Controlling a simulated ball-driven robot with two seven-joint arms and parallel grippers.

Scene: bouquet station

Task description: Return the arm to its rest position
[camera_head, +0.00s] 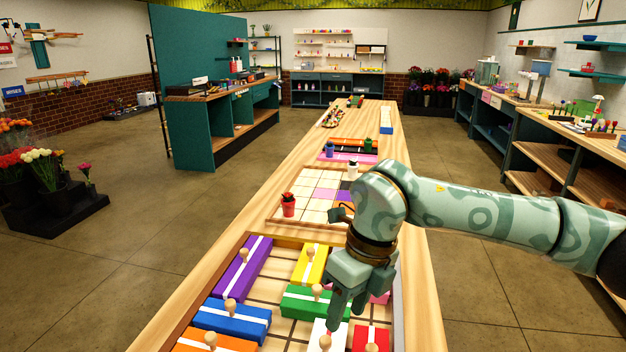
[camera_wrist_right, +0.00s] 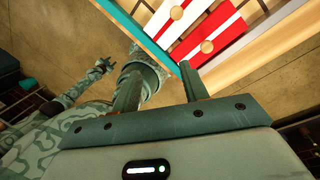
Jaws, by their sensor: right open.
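My right arm comes in from the right in the head view. Its gripper (camera_head: 346,312) points down over the near block tray (camera_head: 272,332), close above the white block (camera_head: 320,338) and the red block (camera_head: 371,339). The jaws are open, with nothing seen between them. In the wrist view, the two fingers of my right gripper (camera_wrist_right: 158,82) stand apart, and the red block (camera_wrist_right: 212,42) and white block (camera_wrist_right: 178,18) lie beyond them in the tray. A small patterned limb of mine, perhaps the left gripper (camera_wrist_right: 104,66), shows far off; its jaws are unclear.
Purple (camera_head: 243,268), yellow (camera_head: 310,265), green (camera_head: 314,304) and blue (camera_head: 231,320) blocks with round knobs fill the tray. The floor (camera_head: 185,230) left of the table is clear.

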